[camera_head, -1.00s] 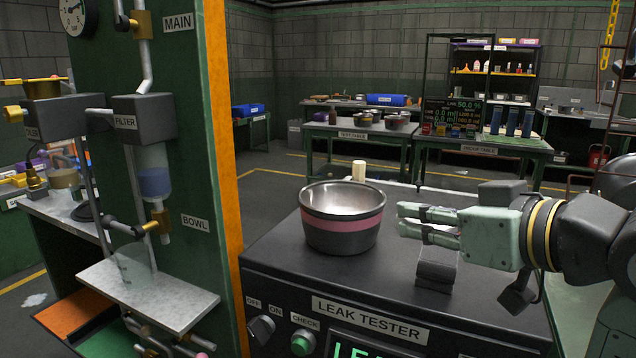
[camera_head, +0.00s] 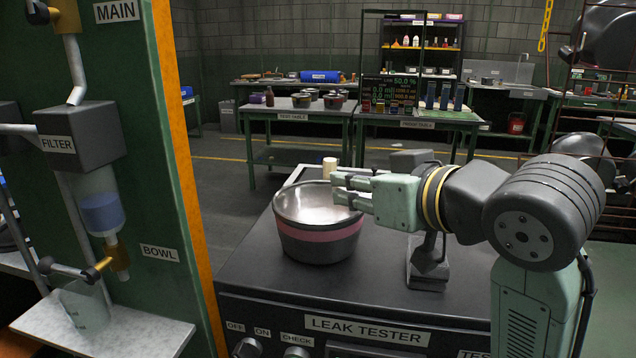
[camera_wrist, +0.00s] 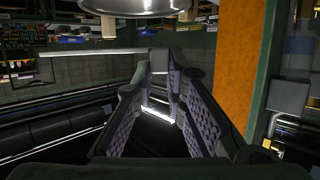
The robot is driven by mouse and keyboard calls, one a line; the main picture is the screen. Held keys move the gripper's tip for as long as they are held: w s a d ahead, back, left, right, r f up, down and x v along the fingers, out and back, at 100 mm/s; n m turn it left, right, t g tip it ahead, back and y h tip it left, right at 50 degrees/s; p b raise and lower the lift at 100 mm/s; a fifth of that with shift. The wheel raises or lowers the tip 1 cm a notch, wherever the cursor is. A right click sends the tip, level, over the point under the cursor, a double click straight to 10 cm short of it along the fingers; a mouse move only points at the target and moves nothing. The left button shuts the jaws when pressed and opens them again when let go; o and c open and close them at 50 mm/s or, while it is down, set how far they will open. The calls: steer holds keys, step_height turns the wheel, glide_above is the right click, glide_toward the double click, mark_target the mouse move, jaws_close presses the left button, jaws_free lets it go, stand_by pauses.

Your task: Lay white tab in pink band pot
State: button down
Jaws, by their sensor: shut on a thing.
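The pink band pot (camera_head: 318,232) is a dark metal pot with a pink stripe, upright and open on the leak tester's top. Its bright inside shows from above in the head view.
The leak tester (camera_head: 365,331) has a dark top with a small grey stand (camera_head: 428,270) right of the pot. A cream cylinder (camera_head: 330,167) stands behind the pot. A green panel with an orange edge (camera_head: 185,190) rises at the left. Tables with pots stand farther back.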

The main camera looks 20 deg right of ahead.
steer(key=d+f+p+x, duration=0.1)
steer(key=d+p+x, duration=0.1)
steer(key=x, duration=0.9)
steer(key=shift+a+f+p, duration=0.15)
steer(key=shift+a+p, duration=0.15)
steer(key=shift+p, duration=0.35)
steer(key=shift+f, duration=0.1)
steer(key=shift+f+b, duration=0.5)
steer(key=shift+f, duration=0.05)
steer(key=c, duration=1.6)
jaws_free()
